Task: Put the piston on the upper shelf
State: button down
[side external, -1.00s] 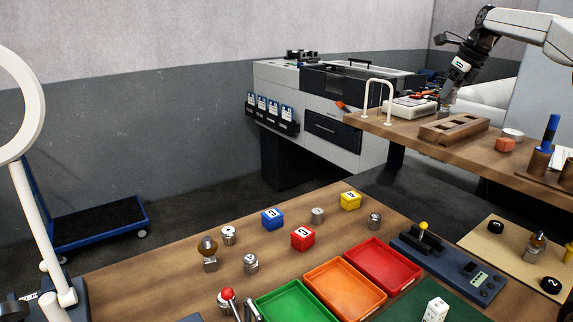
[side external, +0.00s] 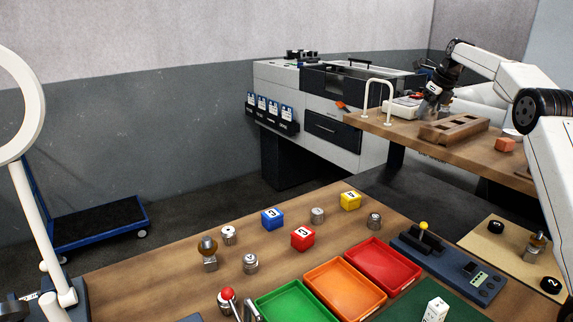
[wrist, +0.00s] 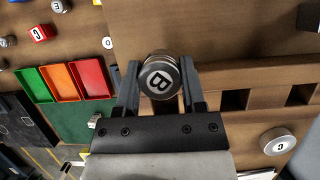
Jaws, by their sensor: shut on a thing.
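The piston (wrist: 160,78) is a short metal cylinder with a dark letter B on its light round end. My gripper (wrist: 160,85) is shut on it, one finger on each side. In the side view my gripper (side external: 428,108) is at the upper shelf (side external: 475,152), by the left end of a wooden block with square holes (side external: 455,128). The piston is too small and hidden there to make out. I cannot tell whether it touches the shelf. Bare shelf wood (wrist: 215,28) shows around it in the wrist view.
A white hoop (side external: 366,102) and a white device (side external: 402,107) stand on the shelf left of my gripper. An orange block (side external: 505,145) lies right of the holed block. The lower table holds red (side external: 383,266), orange (side external: 345,290) and green (side external: 297,306) trays, cubes and metal cylinders.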

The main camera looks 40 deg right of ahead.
aim_at(423, 120)
jog(key=shift+w+f, duration=0.15)
jog(key=shift+f, duration=0.05)
jog(key=shift+w+d+f, duration=0.15)
jog(key=shift+f, duration=1.55)
jog(key=shift+f, duration=0.15)
jog(key=shift+c, duration=0.9)
grip_release()
jog(key=v, duration=1.2)
